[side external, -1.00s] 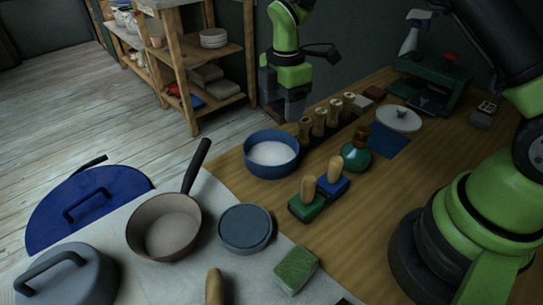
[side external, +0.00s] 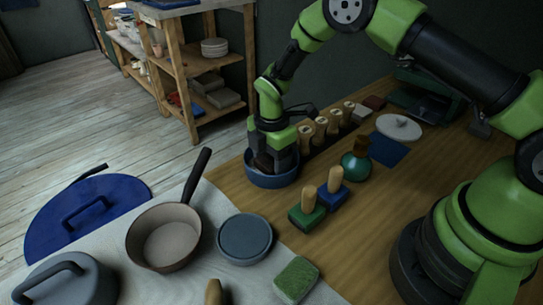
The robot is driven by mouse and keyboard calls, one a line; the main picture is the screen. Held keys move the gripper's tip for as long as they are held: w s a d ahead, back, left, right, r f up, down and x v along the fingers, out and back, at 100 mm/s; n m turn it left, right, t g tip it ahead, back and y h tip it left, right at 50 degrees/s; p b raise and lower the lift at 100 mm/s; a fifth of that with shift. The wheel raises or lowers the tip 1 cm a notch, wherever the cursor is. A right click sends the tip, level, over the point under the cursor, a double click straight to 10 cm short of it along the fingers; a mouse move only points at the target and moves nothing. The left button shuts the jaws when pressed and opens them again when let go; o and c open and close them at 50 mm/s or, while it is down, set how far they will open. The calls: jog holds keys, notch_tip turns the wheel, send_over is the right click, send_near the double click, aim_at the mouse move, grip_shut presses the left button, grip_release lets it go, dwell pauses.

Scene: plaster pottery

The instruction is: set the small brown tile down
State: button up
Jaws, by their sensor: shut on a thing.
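My gripper (side external: 274,160) points down into the blue bowl (side external: 272,181) near the table's far left edge. It is shut on the small brown tile (side external: 262,163), which shows only as a dark brown patch by the fingers. The fingers hide most of the tile and the bowl's pale contents. I cannot tell whether the tile touches those contents.
Several wooden-handled tools (side external: 320,130) stand in a row just right of the bowl. A pan (side external: 165,240) and a round grey-blue lidded tub (side external: 245,238) are in front.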

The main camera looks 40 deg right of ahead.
jog(key=o, duration=0.7)
jog(key=shift+f, duration=0.1)
notch_tip(320, 180, up, 12)
jog(key=shift+r, duration=0.2)
notch_tip(320, 180, up, 10)
jog(key=m+t, duration=0.2)
jog(key=m, duration=0.4)
send_over(272, 160)
jog(key=s, duration=0.4)
jog(key=s+d+r+m+t+y, duration=0.1)
jog(key=s+r+m+t, duration=0.1)
jog(key=s+m, duration=0.6)
jog(key=s+r+m+t+y, duration=0.1)
jog(key=s+r+m+t, duration=0.2)
jog(key=s+r+m, duration=0.2)
jog(key=s+m, duration=0.3)
jog(key=s, duration=0.3)
jog(key=shift+d+r, duration=0.2)
jog(key=shift+d, duration=0.2)
